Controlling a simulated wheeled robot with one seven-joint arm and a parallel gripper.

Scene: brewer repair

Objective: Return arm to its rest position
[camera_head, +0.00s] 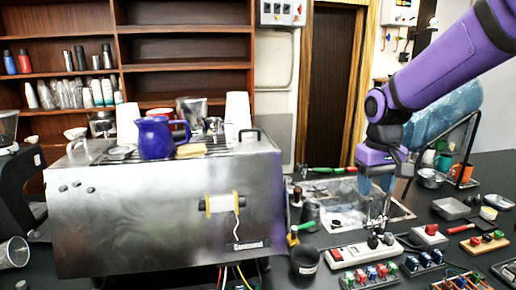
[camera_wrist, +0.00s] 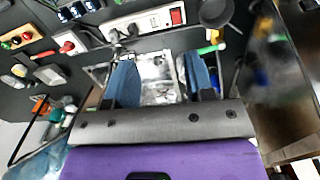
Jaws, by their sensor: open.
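My purple arm reaches in from the upper right in the head view. My gripper (camera_head: 377,208) points down over the counter, just behind a white power strip. In the wrist view my gripper (camera_wrist: 158,75) shows two blue fingers spread apart, with nothing held between them. Below and between the fingers lies a light metallic tray or sink area (camera_wrist: 158,80). The white power strip (camera_head: 362,252) with a red switch lies in front of the gripper, with dark plugs (camera_head: 380,240) at its right part. Whether the fingertips touch anything below is unclear.
A large steel brewer (camera_head: 165,215) with a blue pitcher (camera_head: 155,138) on top stands left. A dark cup (camera_head: 304,261) and small component blocks (camera_head: 370,275) crowd the front.

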